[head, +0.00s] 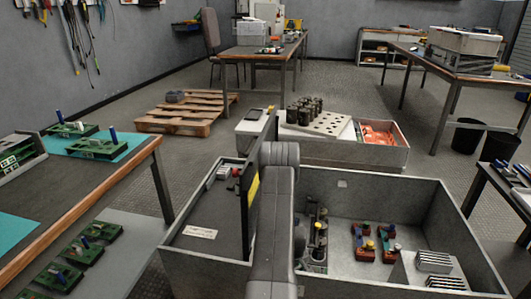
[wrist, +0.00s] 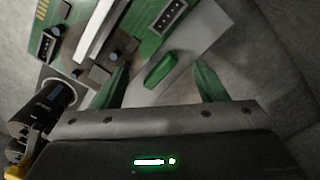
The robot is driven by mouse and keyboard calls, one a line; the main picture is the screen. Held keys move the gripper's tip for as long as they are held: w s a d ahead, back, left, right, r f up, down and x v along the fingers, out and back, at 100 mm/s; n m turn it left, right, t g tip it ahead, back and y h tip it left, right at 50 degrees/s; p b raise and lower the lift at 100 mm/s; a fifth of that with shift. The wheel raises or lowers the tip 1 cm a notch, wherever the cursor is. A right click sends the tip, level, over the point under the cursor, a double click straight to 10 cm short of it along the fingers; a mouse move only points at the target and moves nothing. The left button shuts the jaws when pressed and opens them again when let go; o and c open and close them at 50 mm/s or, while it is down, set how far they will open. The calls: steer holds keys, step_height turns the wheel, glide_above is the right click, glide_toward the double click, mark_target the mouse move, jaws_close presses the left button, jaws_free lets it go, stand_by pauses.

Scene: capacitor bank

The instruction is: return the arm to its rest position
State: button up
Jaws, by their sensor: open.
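My gripper (wrist: 160,86) is open in the wrist view, with a green fingertip on each side. A small green piece (wrist: 160,68) shows between and beyond the fingertips; I cannot tell whether it is loose or part of a board. A green circuit board (wrist: 185,18) with dark connectors and a white bar lies beyond. In the head view my grey arm reaches down the middle of the picture over the open grey cabinet (head: 455,203), and the gripper is hidden there. Dark cylinders and a yellow part (wrist: 15,160) are close at the left in the wrist view.
A bench (head: 148,158) with green boards stands at the left. A light box (head: 370,157) with dark cylinders and a pallet (head: 190,112) are behind. Open floor lies beyond.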

steer(key=m+p, duration=0.2)
steer(key=m, duration=0.2)
steer(key=shift+r+m, duration=0.15)
steer(key=shift+m, duration=0.15)
steer(key=shift+m+p, duration=0.9)
steer(key=shift+m, duration=1.1)
